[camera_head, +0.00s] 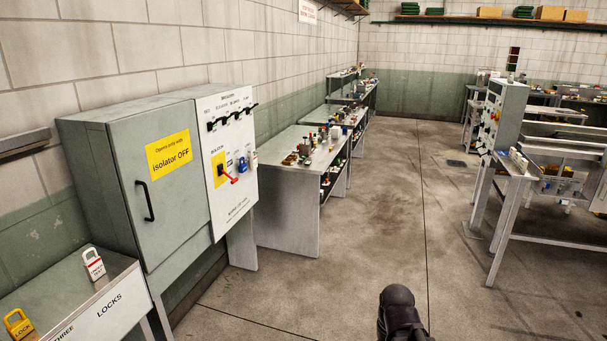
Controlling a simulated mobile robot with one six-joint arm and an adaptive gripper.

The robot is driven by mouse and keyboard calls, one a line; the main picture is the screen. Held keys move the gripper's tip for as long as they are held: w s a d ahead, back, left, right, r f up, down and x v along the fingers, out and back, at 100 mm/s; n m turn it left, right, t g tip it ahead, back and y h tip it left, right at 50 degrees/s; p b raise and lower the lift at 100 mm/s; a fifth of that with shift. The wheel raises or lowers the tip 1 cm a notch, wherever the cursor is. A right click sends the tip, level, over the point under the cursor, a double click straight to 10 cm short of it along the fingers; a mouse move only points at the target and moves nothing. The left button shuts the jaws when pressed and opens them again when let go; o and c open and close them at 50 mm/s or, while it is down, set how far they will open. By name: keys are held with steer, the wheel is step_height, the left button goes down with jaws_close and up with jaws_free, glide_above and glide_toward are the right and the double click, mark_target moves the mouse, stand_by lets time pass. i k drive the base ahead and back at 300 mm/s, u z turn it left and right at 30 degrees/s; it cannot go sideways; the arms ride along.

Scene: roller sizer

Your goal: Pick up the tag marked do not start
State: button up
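A yellow lock (18,324) marked LOCK lies on the same bench, nearer the front left corner and partly cut by the frame edge. A dark rounded part of my own arm shows at the bottom centre, well to the right of the bench. My gripper's fingers do not show.
A grey cabinet (130,222) with a yellow isolator sign stands behind the bench, beside a white switch panel (238,198) with a red handle. A workbench (276,222) with small items stands beyond. Machine frames stand at right (498,240). The middle floor (375,235) is clear.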

mark_target(253, 164)
steer(key=u, duration=0.4)
steer(key=i, duration=1.7)
steer(key=u, duration=0.3)
steer(key=i, duration=1.85)
